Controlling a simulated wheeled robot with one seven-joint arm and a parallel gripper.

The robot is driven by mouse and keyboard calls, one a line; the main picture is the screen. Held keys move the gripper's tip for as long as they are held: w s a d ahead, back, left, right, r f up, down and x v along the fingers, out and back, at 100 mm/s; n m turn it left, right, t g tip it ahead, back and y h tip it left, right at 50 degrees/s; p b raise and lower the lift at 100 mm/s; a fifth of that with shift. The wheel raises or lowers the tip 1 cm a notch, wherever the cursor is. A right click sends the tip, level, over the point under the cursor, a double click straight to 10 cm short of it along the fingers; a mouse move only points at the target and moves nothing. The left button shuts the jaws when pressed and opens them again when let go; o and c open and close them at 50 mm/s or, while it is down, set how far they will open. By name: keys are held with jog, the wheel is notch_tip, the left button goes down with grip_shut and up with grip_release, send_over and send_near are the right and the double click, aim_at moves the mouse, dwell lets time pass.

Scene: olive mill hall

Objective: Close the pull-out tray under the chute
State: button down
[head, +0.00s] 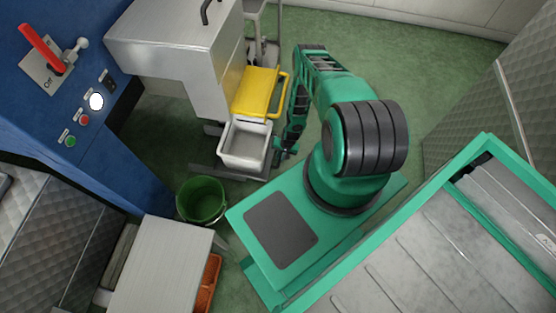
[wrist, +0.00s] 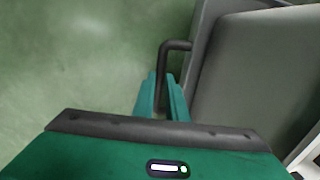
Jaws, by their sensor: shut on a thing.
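The pull-out tray (head: 246,162) is a pale grey open box low beside the steel machine, below the yellow chute (head: 252,101), and sticks out from under it. In the wrist view the tray (wrist: 250,75) fills the right side, with a dark bent handle (wrist: 177,45) on its near side. My gripper (wrist: 163,98) has its teal fingers shut on this handle. In the head view my gripper (head: 284,147) is at the tray's right side, partly hidden by my arm. The tray looks empty.
A green bucket (head: 202,200) stands on the floor left of the tray. A steel machine housing (head: 190,45) stands behind, and a blue control cabinet (head: 60,110) is at the left. A white table (head: 160,268) is at lower left. Green floor (head: 370,60) is open behind my arm.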

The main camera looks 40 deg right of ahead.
jog(key=shift+a, duration=0.1)
jog(key=c, duration=1.8)
grip_release()
jog(key=shift+o, duration=0.2)
notch_tip(320, 180, up, 10)
jog(key=s+d, duration=0.1)
jog(key=shift+s+d+r, duration=0.2)
jog(key=shift+r, duration=0.05)
